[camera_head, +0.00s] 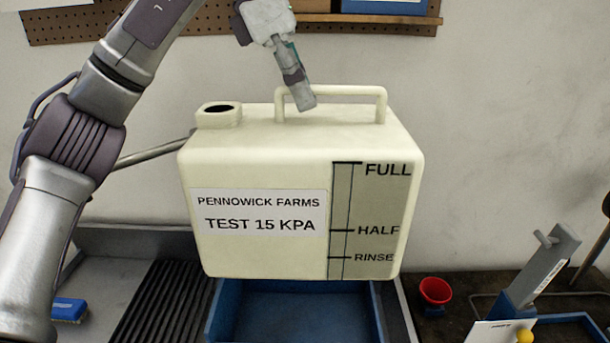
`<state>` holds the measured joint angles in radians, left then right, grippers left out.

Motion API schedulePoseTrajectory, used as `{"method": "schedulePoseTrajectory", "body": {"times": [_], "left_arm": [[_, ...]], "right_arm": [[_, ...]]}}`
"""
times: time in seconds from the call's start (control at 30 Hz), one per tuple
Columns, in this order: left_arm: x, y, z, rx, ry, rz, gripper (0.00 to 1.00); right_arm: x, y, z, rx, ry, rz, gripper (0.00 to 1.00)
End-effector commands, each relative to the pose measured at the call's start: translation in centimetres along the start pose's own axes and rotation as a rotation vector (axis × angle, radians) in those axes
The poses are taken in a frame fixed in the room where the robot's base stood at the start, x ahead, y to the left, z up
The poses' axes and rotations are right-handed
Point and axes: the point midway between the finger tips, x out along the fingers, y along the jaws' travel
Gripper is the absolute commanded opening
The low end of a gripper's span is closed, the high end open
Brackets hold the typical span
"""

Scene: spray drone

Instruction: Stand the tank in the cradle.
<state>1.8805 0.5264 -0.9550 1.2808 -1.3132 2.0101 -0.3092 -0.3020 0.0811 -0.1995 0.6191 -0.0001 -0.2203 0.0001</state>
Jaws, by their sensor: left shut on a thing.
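The cream tank (260,258) hangs upright in the middle of the head view, with a label reading "Pennowick Farms Test 15 kPa" and a FULL, HALF and RINSE gauge strip. Its filler neck (218,116) is open at the top left. My left gripper (300,98) is shut on the tank's top handle (350,91). A blue open-topped holder (290,322), which looks like the cradle, is below the tank. The tank's bottom hides its back part, and I cannot tell the gap between them. My right gripper is out of view.
A ribbed black drain mat (165,305) and a blue brush-like block (69,310) are left of the holder. A red cup (435,291) and a grey-and-blue lever stand (535,275) are on the right. A pegboard shelf (180,22) runs along the wall behind.

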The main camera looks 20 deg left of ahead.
Motion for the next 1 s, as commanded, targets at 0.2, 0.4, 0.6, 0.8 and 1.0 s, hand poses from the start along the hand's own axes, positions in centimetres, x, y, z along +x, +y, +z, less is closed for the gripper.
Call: {"method": "schedulePoseTrajectory", "body": {"times": [0.2,0.4,0.6,0.8,1.0], "left_arm": [[2.0,0.0,-0.8,0.003,-0.005,-0.001,0.0],[6.0,0.0,-2.5,0.003,-0.005,-0.002,0.0],[10.1,0.0,-4.1,0.002,-0.005,-0.001,0.0],[13.9,0.0,-5.8,-0.001,-0.003,0.0,0.0],[17.9,0.0,-7.5,-0.001,-0.003,-0.001,0.0]], "right_arm": [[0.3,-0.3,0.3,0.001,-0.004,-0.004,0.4],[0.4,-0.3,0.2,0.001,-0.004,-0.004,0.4],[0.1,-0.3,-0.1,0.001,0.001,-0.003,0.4],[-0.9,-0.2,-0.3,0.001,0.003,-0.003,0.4],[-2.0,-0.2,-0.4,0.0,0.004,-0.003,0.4]]}}
